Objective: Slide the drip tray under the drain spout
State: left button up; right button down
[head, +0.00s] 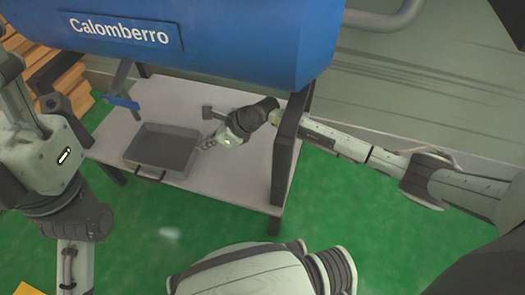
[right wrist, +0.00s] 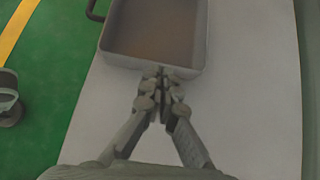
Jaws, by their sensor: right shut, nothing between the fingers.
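The drip tray (head: 186,167) is a shallow grey rectangular pan on a light table, with a dark handle on its front side. The right wrist view also shows the tray (right wrist: 203,38), with a brownish inner floor. My right gripper (head: 208,145) is just right of the tray, its fingers shut and empty. In the right wrist view the fingertips (right wrist: 162,76) are at the tray's near wall; touching or just short, I cannot tell. A spout with a blue lever (head: 122,103) hangs below the blue tank (head: 200,40), behind and left of the tray. My left gripper is out of view.
The table (head: 235,180) is bare to the right of the tray and behind it. A dark post (head: 283,160) stands at the table's right side, close to my right arm. Wooden boards (head: 70,85) lie at the left. The floor is green.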

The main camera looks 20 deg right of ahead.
jog(key=d, duration=0.1)
jog(key=s+d+r, duration=0.1)
jog(key=d+r, duration=0.1)
jog(key=shift+s, duration=0.35)
jog(key=s+d, duration=0.1)
jog(key=d, duration=0.2)
jog(key=s+d, duration=0.2)
jog(key=d, duration=0.1)
jog(key=s+d, duration=0.2)
jog(key=d, duration=0.1)
jog(key=shift+s+d+r, duration=0.15)
jog(key=shift+d, duration=0.05)
